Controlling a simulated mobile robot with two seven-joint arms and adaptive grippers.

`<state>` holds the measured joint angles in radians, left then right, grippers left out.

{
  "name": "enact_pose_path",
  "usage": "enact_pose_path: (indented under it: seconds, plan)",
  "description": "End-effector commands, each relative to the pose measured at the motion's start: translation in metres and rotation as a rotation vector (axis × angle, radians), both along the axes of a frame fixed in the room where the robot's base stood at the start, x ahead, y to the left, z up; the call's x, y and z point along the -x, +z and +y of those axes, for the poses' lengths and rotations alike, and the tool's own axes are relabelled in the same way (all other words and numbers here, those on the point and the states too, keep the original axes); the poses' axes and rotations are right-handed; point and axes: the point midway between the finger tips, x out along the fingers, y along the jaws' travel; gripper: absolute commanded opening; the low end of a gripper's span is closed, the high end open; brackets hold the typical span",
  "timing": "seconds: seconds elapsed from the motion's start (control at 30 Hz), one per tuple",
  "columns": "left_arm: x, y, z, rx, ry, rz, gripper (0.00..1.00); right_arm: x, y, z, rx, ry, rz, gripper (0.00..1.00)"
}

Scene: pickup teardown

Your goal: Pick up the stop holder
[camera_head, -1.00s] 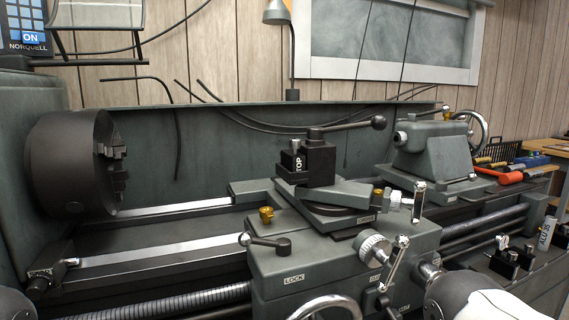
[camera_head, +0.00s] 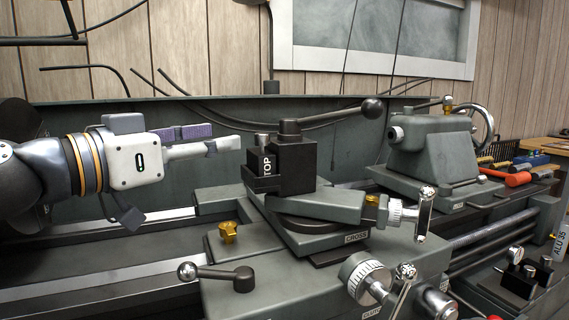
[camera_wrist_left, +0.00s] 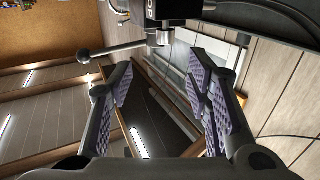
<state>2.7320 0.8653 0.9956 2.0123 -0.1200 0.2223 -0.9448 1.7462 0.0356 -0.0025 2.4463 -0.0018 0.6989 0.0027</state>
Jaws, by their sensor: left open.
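The stop holder (camera_head: 263,165) is a small black block with a white label reading "TOP", part of the word hidden. It sits on the left side of the black tool post (camera_head: 298,165), a silver pin on top. In the left wrist view the holder (camera_wrist_left: 152,10) shows at the top edge, partly cut off, with a silver rod end (camera_wrist_left: 163,38) below it. My left gripper (camera_head: 215,142) points right at the holder from the left, a short gap away. Its purple-padded fingers are apart and empty, as the left wrist view (camera_wrist_left: 163,85) also shows. My right gripper is out of view.
The tool post's ball-ended lever (camera_head: 345,115) reaches up and right above it. A ball handle (camera_head: 217,275) and brass knob (camera_head: 229,232) stand in front. The tailstock (camera_head: 430,150) is to the right. Hand tools (camera_head: 517,179) lie farther right.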

Motion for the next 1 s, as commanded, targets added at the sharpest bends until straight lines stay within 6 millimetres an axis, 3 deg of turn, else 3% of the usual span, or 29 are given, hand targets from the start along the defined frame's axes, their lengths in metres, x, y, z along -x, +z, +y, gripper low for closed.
enact_pose_path:
  seconds: [0.63,0.93,1.0]
  plan:
    - [-0.083,-0.005,-0.073,0.001,0.001,0.001,0.45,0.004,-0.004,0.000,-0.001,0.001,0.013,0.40]
    - [-0.091,-0.005,-0.080,0.001,0.002,0.000,0.45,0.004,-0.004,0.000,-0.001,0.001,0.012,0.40]
    - [-0.091,-0.005,-0.080,0.001,0.002,0.000,0.31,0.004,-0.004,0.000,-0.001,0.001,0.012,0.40]
